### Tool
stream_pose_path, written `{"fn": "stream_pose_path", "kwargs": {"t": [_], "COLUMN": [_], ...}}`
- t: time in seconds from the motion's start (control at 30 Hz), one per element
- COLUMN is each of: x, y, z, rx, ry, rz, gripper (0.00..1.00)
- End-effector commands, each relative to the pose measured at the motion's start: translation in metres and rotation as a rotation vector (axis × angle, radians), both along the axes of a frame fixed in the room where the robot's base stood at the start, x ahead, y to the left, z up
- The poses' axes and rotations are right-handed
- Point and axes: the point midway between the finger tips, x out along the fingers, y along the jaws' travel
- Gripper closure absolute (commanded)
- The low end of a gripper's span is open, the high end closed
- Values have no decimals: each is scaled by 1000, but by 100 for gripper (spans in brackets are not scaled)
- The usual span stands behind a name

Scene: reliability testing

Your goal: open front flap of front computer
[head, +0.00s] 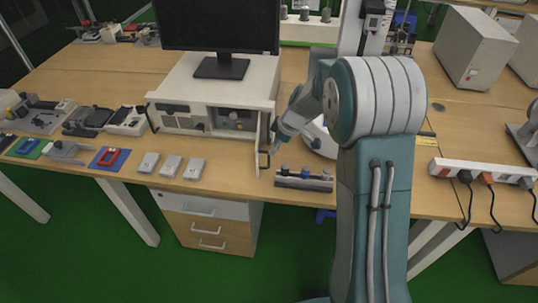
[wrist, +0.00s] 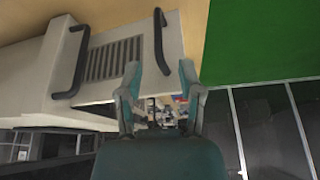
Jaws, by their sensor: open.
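The front computer (head: 215,100) is a pale case on the bench with a black monitor on top. Its front flap (head: 259,155) stands swung out at the right front edge, seen nearly edge-on, and the front bay is exposed. My gripper (head: 270,149) is just right of the flap; whether they touch is unclear. In the wrist view, my gripper (wrist: 160,68) has its two fingers apart with nothing held between them. A pale panel with a slotted grille (wrist: 114,60) and black handles lies beyond, mostly left of the fingers.
Three small pale blocks (head: 172,166) lie in front of the computer. A fixture with knobs (head: 303,179) sits near the bench edge below my arm. A power strip (head: 484,172) is at right, and trays of parts (head: 96,120) are at left. My arm hides some bench.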

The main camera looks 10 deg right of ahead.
Motion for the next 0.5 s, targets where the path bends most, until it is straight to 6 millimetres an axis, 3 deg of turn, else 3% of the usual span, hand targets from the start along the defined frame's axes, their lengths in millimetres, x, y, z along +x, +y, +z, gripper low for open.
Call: {"fn": "stream_pose_path", "kwargs": {"t": [0.2,0.5], "x": [-6,-9], "y": [-13,-17], "z": [35,45], "rx": [0,0], "ry": [-1,3], "rz": [0,1], "gripper": [52,52]}}
